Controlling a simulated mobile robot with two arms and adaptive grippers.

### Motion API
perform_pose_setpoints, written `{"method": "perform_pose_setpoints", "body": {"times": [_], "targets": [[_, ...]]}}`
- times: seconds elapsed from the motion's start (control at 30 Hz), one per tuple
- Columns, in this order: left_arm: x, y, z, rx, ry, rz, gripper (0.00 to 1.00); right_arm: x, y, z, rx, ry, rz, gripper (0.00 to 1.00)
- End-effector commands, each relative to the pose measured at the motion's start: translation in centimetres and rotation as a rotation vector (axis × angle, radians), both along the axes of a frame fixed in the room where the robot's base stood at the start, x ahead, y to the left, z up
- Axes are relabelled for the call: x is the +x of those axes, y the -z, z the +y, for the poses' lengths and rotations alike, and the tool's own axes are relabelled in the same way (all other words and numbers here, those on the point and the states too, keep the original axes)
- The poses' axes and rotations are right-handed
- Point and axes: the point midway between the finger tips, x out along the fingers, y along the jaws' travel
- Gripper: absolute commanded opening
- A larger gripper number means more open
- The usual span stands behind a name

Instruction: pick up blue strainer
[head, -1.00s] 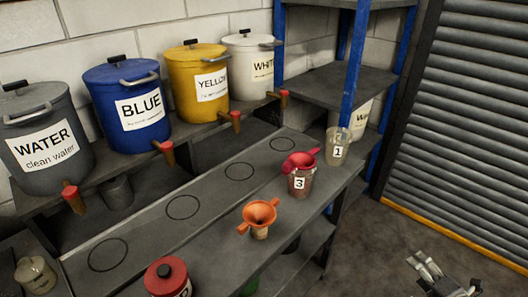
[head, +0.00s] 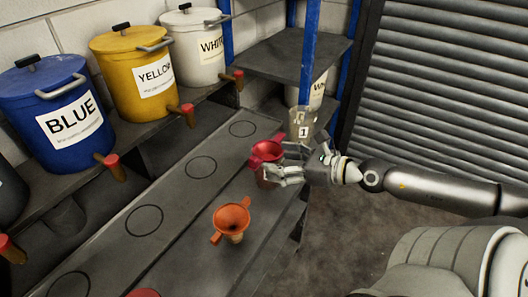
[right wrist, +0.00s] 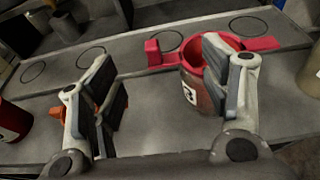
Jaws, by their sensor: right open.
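I see no blue strainer in either view. A red strainer (head: 266,150) sits on top of a cup marked 3 (head: 262,176) on the grey bench; it also shows in the right wrist view (right wrist: 262,43). My right gripper (head: 279,166) is open and empty beside this cup. Contact cannot be told. My left gripper is out of view.
A clear cup marked 1 (head: 302,122) stands behind my right gripper. Blue (head: 55,105), yellow (head: 128,75) and white (head: 195,50) lidded buckets with taps line the back shelf. A blue-post rack (head: 310,60) stands behind. Bench around the drawn circles is clear.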

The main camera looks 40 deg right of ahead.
Motion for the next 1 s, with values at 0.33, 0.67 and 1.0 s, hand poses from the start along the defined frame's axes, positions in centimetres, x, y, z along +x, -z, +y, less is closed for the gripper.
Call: {"method": "perform_pose_setpoints", "body": {"times": [0.33, 0.67, 1.0], "targets": [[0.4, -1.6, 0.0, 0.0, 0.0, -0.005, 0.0, 1.7, 0.3, 1.1, 0.013, -0.009, -0.003, 0.7], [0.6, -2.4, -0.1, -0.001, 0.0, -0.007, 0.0, 2.6, 0.8, 1.1, 0.001, -0.001, -0.001, 0.7], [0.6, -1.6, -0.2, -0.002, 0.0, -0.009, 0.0, 3.4, 1.3, 1.4, -0.001, -0.004, -0.004, 0.7]]}}
